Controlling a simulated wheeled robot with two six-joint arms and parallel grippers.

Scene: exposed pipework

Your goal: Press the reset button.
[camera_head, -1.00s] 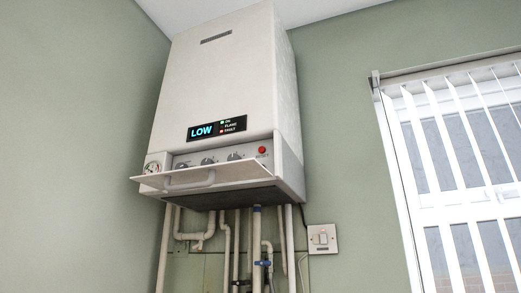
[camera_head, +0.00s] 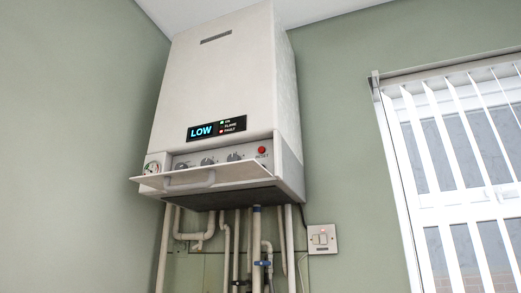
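The red reset button (camera_head: 262,150) sits at the right end of the control strip on the white boiler (camera_head: 225,80). Small lettering beneath it is partly legible. The boiler's front flap (camera_head: 205,177) is folded down below the controls and has a handle on it. The display (camera_head: 216,128) reads LOW in blue, with a red light by the FAULT label and a green light by the ON label. Neither of my grippers is in view.
Several knobs (camera_head: 207,162) and a round gauge (camera_head: 152,168) share the strip. Pipes (camera_head: 227,250) with a blue-handled valve (camera_head: 263,263) run below the boiler. A wall switch (camera_head: 322,239) is at lower right, and a window with blinds (camera_head: 455,170) is further right.

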